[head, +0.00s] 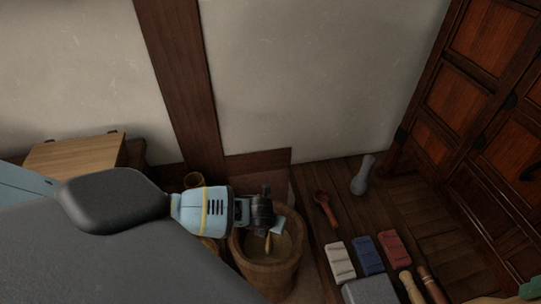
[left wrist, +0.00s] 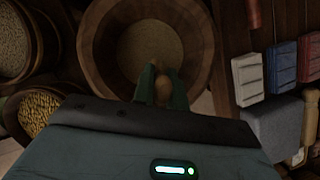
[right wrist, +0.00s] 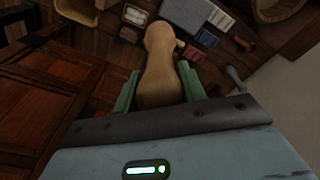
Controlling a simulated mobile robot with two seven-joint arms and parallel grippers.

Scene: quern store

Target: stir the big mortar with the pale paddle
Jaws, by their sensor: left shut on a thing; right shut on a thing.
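The big mortar (head: 264,281) is a round wooden tub on the floor, with pale brown contents, seen from above in the left wrist view (left wrist: 92,50). My left gripper (head: 268,228) is above its opening, shut on a slim wooden handle, whose rounded end (left wrist: 163,88) shows between the green fingers (left wrist: 162,92). I take it for the pale paddle (head: 268,243); it points down into the mortar, and its lower end is hidden. In the right wrist view my right gripper (right wrist: 160,92) is shut on a smooth tan wooden piece (right wrist: 160,65) with a rounded knob.
White (head: 340,258), blue (head: 367,254) and red (head: 394,249) blocks lie right of the mortar, near a grey block (head: 369,291). A red spoon-like tool (head: 325,208) and a grey bottle-shaped piece (head: 362,177) lie behind. Grain containers (left wrist: 36,108) stand left. A panelled cabinet (head: 490,110) bounds the right.

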